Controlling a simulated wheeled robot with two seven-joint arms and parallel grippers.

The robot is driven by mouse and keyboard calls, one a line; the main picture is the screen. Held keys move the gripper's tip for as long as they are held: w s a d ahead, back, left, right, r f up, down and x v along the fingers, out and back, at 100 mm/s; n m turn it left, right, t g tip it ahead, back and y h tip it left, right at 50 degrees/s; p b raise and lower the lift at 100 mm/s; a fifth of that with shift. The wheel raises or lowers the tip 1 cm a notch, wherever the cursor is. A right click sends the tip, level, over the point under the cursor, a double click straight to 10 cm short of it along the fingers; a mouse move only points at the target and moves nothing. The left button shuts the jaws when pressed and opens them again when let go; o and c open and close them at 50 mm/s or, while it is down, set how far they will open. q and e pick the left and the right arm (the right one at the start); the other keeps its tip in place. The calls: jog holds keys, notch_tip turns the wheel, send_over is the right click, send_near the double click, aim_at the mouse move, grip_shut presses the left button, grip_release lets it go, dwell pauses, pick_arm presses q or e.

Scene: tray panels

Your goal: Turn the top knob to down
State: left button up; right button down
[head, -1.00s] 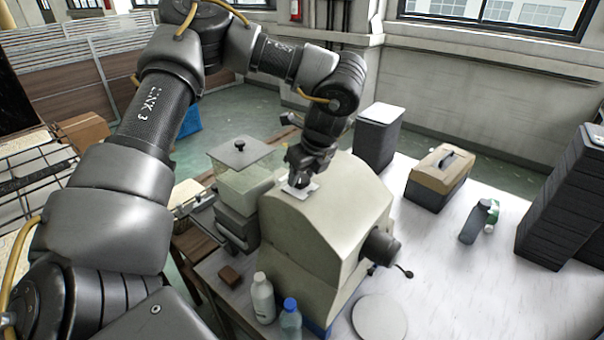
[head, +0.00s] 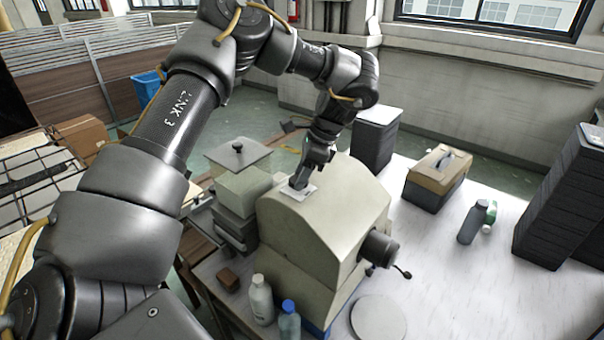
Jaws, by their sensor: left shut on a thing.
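A beige machine with a rounded top (head: 335,215) stands on the table. On its top is a small pale plate (head: 299,194), where the top knob is hidden by my left gripper. My left gripper (head: 300,182) reaches down onto this plate from above and is shut on the top knob. A dark round knob with a small lever (head: 380,249) sticks out of the machine's right side. My right gripper is not in the picture.
A lidded container (head: 240,180) stands close left of the machine. Two bottles (head: 261,299) and a round disc (head: 379,320) are in front. A toolbox (head: 438,178), a grey bottle (head: 473,222) and dark stacks (head: 560,200) stand to the right. The table's right middle is clear.

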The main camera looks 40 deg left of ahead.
pick_arm(q)
jog(key=shift+f+n, duration=0.1)
jog(key=shift+n, duration=0.5)
jog(key=shift+g, duration=0.3)
jog(key=o, duration=1)
jog(key=shift+c, duration=0.2)
